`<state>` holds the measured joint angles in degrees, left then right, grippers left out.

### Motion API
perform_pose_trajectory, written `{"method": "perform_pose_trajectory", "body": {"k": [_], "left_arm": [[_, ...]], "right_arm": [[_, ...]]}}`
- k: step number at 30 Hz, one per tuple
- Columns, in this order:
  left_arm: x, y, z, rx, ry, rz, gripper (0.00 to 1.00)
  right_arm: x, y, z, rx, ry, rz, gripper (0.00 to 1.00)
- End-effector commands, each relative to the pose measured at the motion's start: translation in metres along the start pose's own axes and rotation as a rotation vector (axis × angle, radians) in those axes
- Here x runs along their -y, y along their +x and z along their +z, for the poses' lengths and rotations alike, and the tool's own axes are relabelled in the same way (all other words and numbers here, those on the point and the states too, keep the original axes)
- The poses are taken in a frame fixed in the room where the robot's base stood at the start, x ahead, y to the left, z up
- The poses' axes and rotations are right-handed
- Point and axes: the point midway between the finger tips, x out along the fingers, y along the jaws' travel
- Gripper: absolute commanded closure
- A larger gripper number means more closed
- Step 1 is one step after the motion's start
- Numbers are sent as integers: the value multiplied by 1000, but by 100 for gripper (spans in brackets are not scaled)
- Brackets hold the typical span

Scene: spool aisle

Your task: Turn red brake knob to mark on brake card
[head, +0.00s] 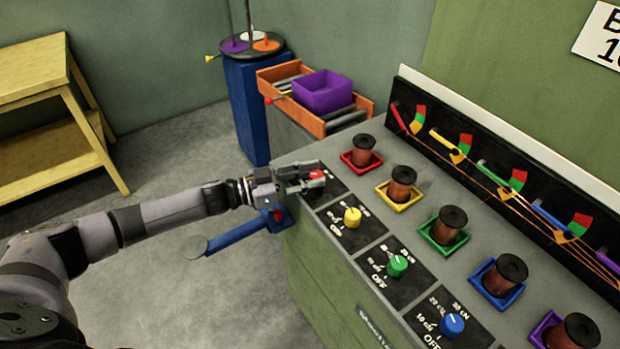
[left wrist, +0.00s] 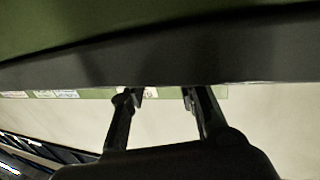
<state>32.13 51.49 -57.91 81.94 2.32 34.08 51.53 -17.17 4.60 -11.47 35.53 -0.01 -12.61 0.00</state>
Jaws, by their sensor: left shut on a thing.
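The red brake knob (head: 316,175) sits on its black dial plate (head: 340,190) at the far left end of the knob row in the head view. My left gripper (head: 313,180) is at this knob, shut on it, with the fingers covering part of it and its dial marks. In the left wrist view the two fingers (left wrist: 163,93) point at a dark edge and the knob cannot be made out. A white card (head: 603,38), cut off at the top right, shows "B" and "1" with part of another character. My right gripper is not in view.
Yellow (head: 352,217), green (head: 397,266) and blue (head: 452,325) knobs follow along the bench. Copper spools stand in coloured trays behind them, with threads running to gauges. A blue lever (head: 235,237) juts out below my left wrist. An orange drawer (head: 288,108) stands beyond.

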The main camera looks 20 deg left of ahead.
Motion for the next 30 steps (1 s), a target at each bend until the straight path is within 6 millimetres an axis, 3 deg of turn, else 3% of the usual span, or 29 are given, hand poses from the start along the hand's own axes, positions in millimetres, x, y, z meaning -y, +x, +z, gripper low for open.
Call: {"method": "perform_pose_trajectory", "body": {"k": [11, 12, 21, 30], "left_arm": [[1, 0, -2, -3, 1, 2, 99], [1, 0, -2, -3, 1, 2, 69], [0, 0, -1, -2, 1, 3, 50], [0, -1, 0, -1, 0, 3, 50]], "right_arm": [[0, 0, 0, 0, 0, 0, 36], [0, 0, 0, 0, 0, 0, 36], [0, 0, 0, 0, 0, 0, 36], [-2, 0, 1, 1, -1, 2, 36]]}}
